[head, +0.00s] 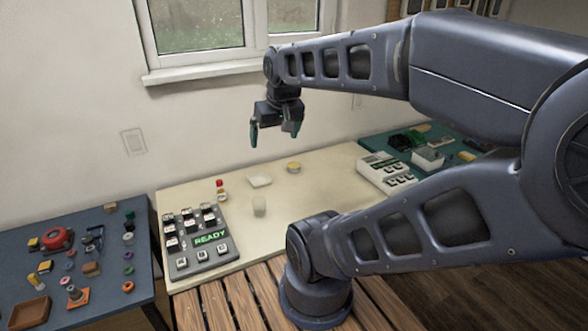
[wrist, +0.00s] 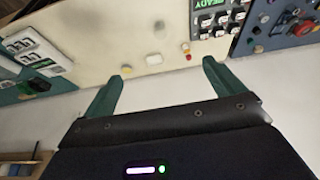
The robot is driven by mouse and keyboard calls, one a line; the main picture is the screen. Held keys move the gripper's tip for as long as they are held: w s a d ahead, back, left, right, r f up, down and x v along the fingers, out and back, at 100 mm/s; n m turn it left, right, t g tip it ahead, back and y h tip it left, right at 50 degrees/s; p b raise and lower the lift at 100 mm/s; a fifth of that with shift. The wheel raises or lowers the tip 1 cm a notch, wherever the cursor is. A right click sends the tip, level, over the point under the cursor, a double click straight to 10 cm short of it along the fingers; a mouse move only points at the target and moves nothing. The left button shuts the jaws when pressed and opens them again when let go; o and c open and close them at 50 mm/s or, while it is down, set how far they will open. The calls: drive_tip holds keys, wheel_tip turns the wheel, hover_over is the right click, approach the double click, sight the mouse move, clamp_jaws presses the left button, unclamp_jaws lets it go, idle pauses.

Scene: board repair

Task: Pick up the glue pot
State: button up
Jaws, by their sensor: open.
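My gripper (head: 273,132) is open and empty, high above the back of the cream table. Its green fingers (wrist: 162,72) show spread apart in the wrist view. No thing is plainly labelled as the glue pot. Small candidates stand on the table: a low yellow-topped pot (head: 293,167), a red-topped small item (head: 220,189) and a whitish cup (head: 259,206). In the wrist view the yellow one (wrist: 127,71) is near the left fingertip, and the red-topped one (wrist: 187,53) is near the right fingertip. Nothing touches the fingers.
A shallow white dish (head: 260,181) lies between the small items. A keypad panel reading READY (head: 209,239) fills the table's left. A white device with buttons (head: 385,172) is at the right. A blue table (head: 60,285) holds many parts. The cream table's middle (head: 310,190) is mostly clear.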

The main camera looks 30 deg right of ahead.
drive_tip(key=shift+c, duration=0.6)
drive_tip(key=w+d+m+g+h, duration=0.1)
drive_tip(key=w+d+m, duration=0.2)
drive_tip(key=w, duration=0.5)
drive_tip(key=w+d+m+g+h, duration=0.1)
drive_tip(key=w+d+m, duration=0.15)
drive_tip(key=w, duration=0.55)
drive_tip(key=m+g+h, duration=0.2)
drive_tip(key=m+g, duration=0.2)
drive_tip(key=m, duration=1.1)
hover_over(293, 165)
drive_tip(key=a, duration=0.5)
wheel_tip(293, 165, down, 34)
drive_tip(key=shift+w+d+x, duration=0.2)
drive_tip(key=shift+x, duration=1.65)
drive_tip(key=shift+w+d+x, duration=0.15)
drive_tip(key=shift+w+x, duration=0.1)
drive_tip(key=shift+x, duration=1.55)
drive_tip(key=shift+w+d+x, duration=0.2)
drive_tip(key=shift+x, duration=1.65)
drive_tip(key=shift+r, duration=0.15)
